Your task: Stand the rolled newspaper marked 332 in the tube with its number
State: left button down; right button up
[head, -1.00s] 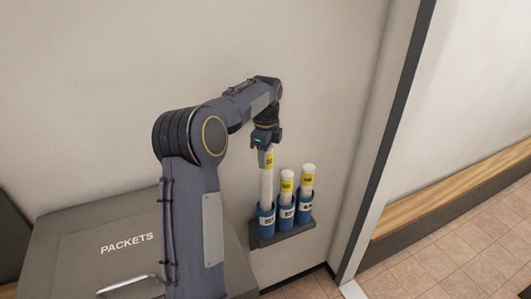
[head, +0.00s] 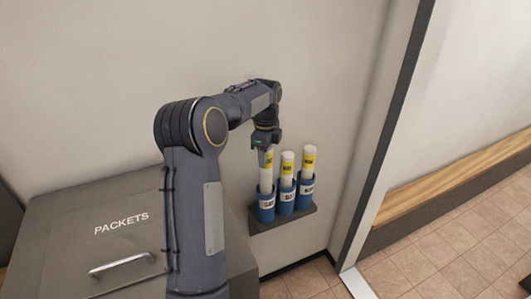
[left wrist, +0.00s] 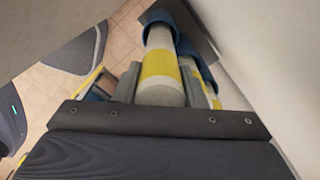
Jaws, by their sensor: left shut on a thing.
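My left gripper (head: 267,150) points down and is shut on the upper end of a white rolled newspaper (head: 267,165) with a yellow band. The newspaper stands upright with its lower part inside the leftmost blue tube (head: 265,204). Its number is too small to read, as is the tube's white label. In the left wrist view the held newspaper (left wrist: 161,68) runs between my fingers into the blue tube (left wrist: 173,22). My right gripper is not in view.
Two more banded newspapers stand in the middle tube (head: 286,199) and right tube (head: 306,190), close beside the held one. A dark wall bracket (head: 283,222) carries the tubes. A grey PACKETS box (head: 95,255) stands at left.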

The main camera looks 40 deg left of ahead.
pick_arm(q)
jog(key=shift+f, duration=0.25)
jog(key=c, duration=0.8)
grip_release()
notch_tip(320, 180, up, 8)
jog(key=shift+f, duration=0.1)
dwell(0.4)
